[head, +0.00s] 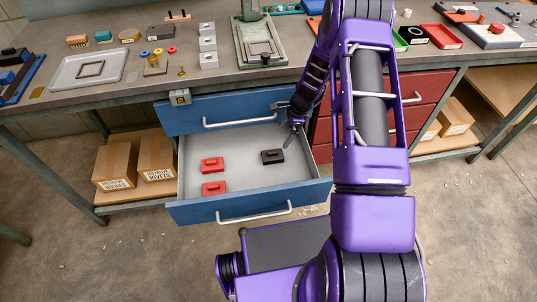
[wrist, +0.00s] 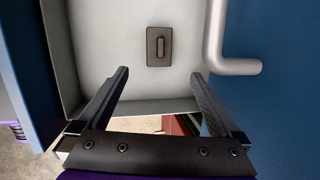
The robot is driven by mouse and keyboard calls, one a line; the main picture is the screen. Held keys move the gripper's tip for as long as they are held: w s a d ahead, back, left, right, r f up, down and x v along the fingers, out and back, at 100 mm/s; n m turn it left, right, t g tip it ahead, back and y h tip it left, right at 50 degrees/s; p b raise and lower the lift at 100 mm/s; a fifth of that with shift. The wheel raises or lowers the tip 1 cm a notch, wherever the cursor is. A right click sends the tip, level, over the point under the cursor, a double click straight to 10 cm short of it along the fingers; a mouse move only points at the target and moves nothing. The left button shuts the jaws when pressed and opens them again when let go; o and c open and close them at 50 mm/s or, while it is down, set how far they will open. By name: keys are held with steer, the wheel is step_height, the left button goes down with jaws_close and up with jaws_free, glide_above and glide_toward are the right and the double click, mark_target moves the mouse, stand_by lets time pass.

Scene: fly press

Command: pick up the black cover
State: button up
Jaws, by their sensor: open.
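The black cover (head: 272,157) is a small dark block with a raised grip. It lies flat on the floor of the open blue drawer (head: 240,185), towards its right side. In the wrist view the cover (wrist: 159,46) shows as a dark rectangle with a long raised handle, just beyond the fingertips and between their lines. My gripper (head: 290,140) is at the drawer's right part, just above and to the right of the cover. In the wrist view my gripper (wrist: 160,75) is open, with nothing between its two fingers.
Two red covers (head: 212,165) (head: 214,188) lie in the drawer's left half. A closed blue drawer (head: 225,110) sits above, and red drawers (head: 420,95) stand to the right. A metal handle (wrist: 220,50) shows right of the cover in the wrist view. The drawer's middle is clear.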

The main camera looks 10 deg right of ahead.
glide_toward(273, 153)
steer(key=b+x, duration=0.1)
steer(key=x, duration=0.4)
steer(key=shift+w+d, duration=0.1)
steer(key=shift+d, duration=0.1)
steer(key=shift+a+b+x, duration=0.2)
steer(key=shift+b+x, duration=0.1)
steer(key=shift+x, duration=2.4)
steer(key=shift+r, duration=0.1)
steer(key=c, duration=1.3)
steer(key=shift+r, duration=0.1)
